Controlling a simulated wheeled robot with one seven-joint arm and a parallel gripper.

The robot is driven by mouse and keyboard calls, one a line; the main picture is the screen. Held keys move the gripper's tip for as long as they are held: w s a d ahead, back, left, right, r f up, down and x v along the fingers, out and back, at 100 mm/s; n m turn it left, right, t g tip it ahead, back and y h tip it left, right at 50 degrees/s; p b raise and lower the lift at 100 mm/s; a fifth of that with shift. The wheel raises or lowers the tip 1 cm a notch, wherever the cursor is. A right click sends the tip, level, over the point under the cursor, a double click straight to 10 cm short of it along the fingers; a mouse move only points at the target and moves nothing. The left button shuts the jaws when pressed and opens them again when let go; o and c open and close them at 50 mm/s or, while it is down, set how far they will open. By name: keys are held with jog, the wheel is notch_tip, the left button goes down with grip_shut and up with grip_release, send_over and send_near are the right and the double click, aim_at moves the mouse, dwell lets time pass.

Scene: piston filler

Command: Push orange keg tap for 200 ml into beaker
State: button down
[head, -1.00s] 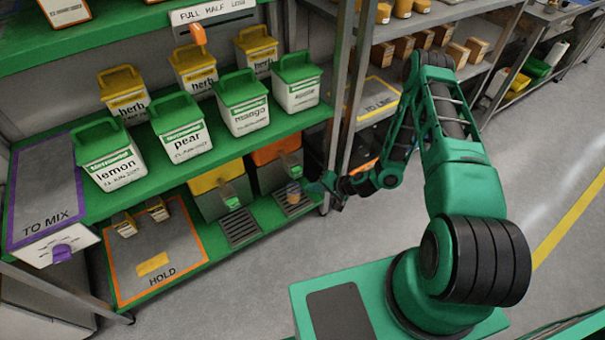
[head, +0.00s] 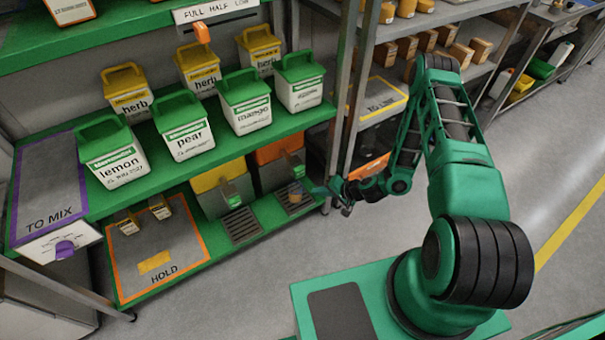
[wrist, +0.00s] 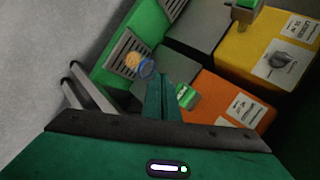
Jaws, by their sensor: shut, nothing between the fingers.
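The orange keg (head: 270,151) stands on the lower shelf at the right end and also shows in the wrist view (wrist: 228,112). Its green tap piece (head: 297,160) faces out and shows beside my fingers in the wrist view (wrist: 187,96). The beaker (head: 296,192), with something orange-brown showing in it, stands on the drip grate below the tap. In the wrist view the beaker appears as a blue rim (wrist: 147,68) just past my fingertips. My gripper (head: 318,190) is shut and empty, to the right of the beaker. Contact with the tap cannot be made out.
A yellow keg (head: 218,177) with its own green tap and grate (head: 241,224) stands to the left. A shelf post (head: 338,125) rises close to my gripper. The HOLD mat (head: 190,245) is further left. Open floor lies in front.

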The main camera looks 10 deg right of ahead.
jog(key=shift+s+d, duration=0.15)
jog(key=shift+s, duration=0.3)
send_near(300, 175)
jog(key=shift+w+a+f, duration=0.25)
jog(key=shift+a+f, duration=0.2)
jog(key=shift+f, duration=0.3)
jog(key=shift+w+a+f, duration=0.3)
jog(key=shift+a+f, duration=0.15)
jog(key=shift+f, duration=0.3)
jog(key=shift+w+a+f, duration=0.25)
jog(key=shift+a+f, duration=0.15)
jog(key=shift+f, duration=0.35)
jog(key=shift+w, duration=0.15)
jog(key=shift+w+a, duration=0.15)
jog(key=shift+w, duration=0.05)
dwell(0.3)
jog(key=shift+w+a, duration=0.2)
jog(key=shift+w, duration=0.5)
dwell(1.0)
jog(key=shift+s, duration=0.15)
jog(key=shift+s+d, duration=0.15)
jog(key=shift+s, duration=0.3)
jog(key=shift+s+d, duration=0.2)
jog(key=shift+s, duration=0.3)
